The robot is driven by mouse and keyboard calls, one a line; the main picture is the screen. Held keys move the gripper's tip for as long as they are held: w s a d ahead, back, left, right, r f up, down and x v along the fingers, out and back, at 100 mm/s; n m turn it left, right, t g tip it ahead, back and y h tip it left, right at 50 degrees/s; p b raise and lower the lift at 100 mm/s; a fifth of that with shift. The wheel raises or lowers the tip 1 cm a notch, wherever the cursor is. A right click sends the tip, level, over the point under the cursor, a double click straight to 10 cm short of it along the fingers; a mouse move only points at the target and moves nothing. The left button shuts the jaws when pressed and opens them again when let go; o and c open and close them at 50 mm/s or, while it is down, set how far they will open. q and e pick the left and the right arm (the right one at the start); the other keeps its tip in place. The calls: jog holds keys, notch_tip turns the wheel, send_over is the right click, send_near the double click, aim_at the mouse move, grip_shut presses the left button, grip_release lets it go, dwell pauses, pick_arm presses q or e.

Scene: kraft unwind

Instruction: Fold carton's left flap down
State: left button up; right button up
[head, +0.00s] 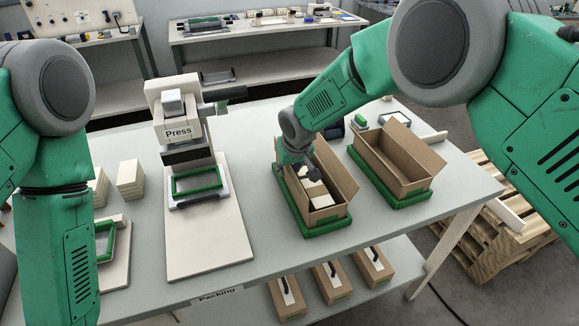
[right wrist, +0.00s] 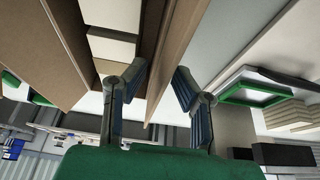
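An open brown carton (head: 334,222) sits in a green tray (head: 312,233) on the table, with pale blocks (head: 316,192) inside. Its right flap (head: 338,170) stands up. Its left flap (right wrist: 176,45) shows in the right wrist view as a brown panel rising between my fingers. My right gripper (head: 295,168) is at the far left part of this carton, and it also shows in the right wrist view (right wrist: 158,85). Its fingers are apart, one on each side of the flap; I cannot tell whether they touch it. My left gripper is out of view; only its arm shows.
A second open carton (head: 413,186) stands in a green tray to the right. A press (head: 178,130) with a green frame stands left of the cartons. Pale block stacks (head: 130,180) are farther left. Closed cartons (head: 287,297) lie on the shelf below.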

jog(key=shift+a, duration=0.1)
grip_shut()
jog(key=shift+d+y, duration=0.2)
jog(key=shift+y, duration=0.1)
jog(key=shift+d, duration=0.1)
jog(key=shift+w+d+f+m+g+y+b, duration=0.1)
jog(key=shift+d+m+g+y+b, duration=0.2)
jog(key=shift+y+b, duration=0.7)
jog(key=shift+w+d+f+m+g+y+b, duration=0.15)
jog(key=shift+d+g+y+b, duration=0.15)
jog(key=shift+y+b, duration=0.7)
jog(key=shift+w+d+f+m+g+y+b, duration=0.1)
jog(key=shift+d+m+g+y+b, duration=0.15)
jog(key=shift+y+b, duration=0.75)
